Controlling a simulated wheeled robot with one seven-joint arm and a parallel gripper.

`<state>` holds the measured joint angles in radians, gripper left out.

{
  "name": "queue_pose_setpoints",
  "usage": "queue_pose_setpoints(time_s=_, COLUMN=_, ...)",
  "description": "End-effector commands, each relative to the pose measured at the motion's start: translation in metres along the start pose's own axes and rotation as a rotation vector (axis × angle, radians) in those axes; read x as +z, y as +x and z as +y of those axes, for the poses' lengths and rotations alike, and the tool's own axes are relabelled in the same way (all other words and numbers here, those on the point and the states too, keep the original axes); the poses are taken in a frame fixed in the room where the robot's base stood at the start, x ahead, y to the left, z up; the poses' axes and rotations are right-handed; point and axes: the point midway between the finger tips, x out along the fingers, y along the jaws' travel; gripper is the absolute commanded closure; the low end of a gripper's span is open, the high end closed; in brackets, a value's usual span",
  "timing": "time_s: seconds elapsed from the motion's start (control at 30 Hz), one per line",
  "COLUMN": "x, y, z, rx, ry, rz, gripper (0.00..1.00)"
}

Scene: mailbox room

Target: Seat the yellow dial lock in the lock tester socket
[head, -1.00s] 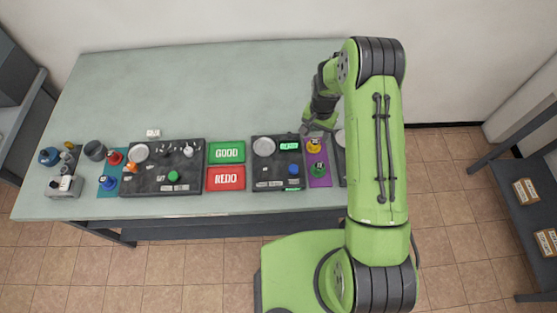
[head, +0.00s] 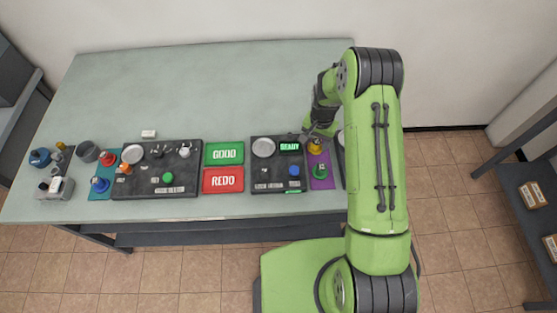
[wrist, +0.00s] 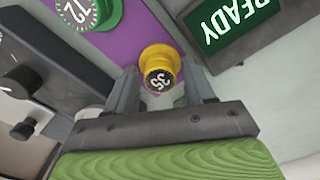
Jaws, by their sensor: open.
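The yellow dial lock (head: 316,146) stands on the purple mat (head: 323,184), next to a green dial lock (head: 320,171). In the wrist view the yellow lock (wrist: 158,62) shows a black dial face with white digits. My gripper (wrist: 160,80) is open, with one finger on each side of the yellow lock; I cannot tell whether either finger touches it. In the head view my gripper (head: 308,135) is at the lock's far side and partly covers it. A dark tester panel (head: 272,184) with a lit READY screen (head: 290,147) lies left of the mat. I cannot clearly make out its socket.
The panel carries a round grey dish (head: 263,148) and a blue button (head: 294,171). Green GOOD (head: 224,153) and red REDO (head: 223,180) pads lie further left, then another dark board (head: 150,188) with several parts. The back of the table (head: 200,90) is clear.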

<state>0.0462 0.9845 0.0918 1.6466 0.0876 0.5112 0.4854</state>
Motion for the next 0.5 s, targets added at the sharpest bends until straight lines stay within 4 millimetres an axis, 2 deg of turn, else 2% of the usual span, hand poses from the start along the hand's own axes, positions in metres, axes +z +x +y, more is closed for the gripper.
queue_pose_setpoints(time_s=0.03, x=0.0, y=-0.0002, z=0.0, rx=0.0, ry=0.0, rz=0.0, gripper=0.51)
queue_pose_setpoints(time_s=0.3, x=-0.0001, y=-0.0002, z=0.0, rx=0.0, ry=0.0, rz=0.0, gripper=0.93)
queue_pose_setpoints(time_s=0.5, x=-0.0003, y=-0.0055, z=-0.0001, rx=0.0, ry=0.0, rz=0.001, gripper=0.95)
